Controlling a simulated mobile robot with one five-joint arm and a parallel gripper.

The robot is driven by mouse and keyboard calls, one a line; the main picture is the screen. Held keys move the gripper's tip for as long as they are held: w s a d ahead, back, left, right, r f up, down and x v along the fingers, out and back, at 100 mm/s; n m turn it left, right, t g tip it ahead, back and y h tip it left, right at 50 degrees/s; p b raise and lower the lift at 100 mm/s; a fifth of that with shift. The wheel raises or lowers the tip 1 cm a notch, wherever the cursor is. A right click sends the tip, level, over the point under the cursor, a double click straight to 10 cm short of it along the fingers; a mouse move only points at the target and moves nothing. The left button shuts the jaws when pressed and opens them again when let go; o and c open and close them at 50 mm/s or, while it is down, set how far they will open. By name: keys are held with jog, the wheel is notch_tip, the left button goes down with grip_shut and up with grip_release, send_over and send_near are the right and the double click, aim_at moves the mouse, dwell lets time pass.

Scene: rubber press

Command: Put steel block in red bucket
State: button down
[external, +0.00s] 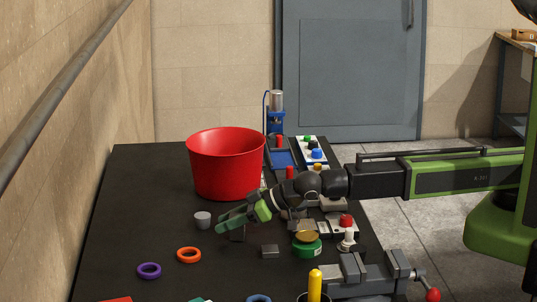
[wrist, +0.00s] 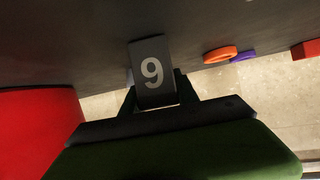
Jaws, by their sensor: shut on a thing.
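The steel block (wrist: 152,58) is a grey block marked with a white 9, held between the fingers in the wrist view. In the external view a dark part of it (external: 238,234) shows under my gripper (external: 230,224), low over the black table. My gripper is shut on it; the fingers partly hide it. I cannot tell whether it touches the table. The red bucket (external: 228,172) stands upright behind my gripper, toward the back of the table. Its wall also fills the left of the wrist view (wrist: 38,130). The bucket's inside floor is hidden.
A small grey cup (external: 203,220) stands left of my gripper. A grey block (external: 270,251), a green round container (external: 307,248) and a vise (external: 365,276) are to the right. Orange (external: 189,255) and purple (external: 149,270) rings lie in front. The table's left side is clear.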

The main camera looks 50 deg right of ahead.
dwell(0.4)
jog(key=shift+r+p, duration=0.65)
jog(key=shift+p, duration=0.1)
notch_tip(320, 180, up, 4)
jog(key=p, duration=0.3)
jog(key=shift+f, duration=0.25)
jog(key=w+d+r+p, duration=0.2)
jog(key=d+r+p, duration=0.4)
jog(key=d, duration=0.5)
jog(key=shift+w+d+p, duration=0.2)
jog(key=shift+p, duration=0.1)
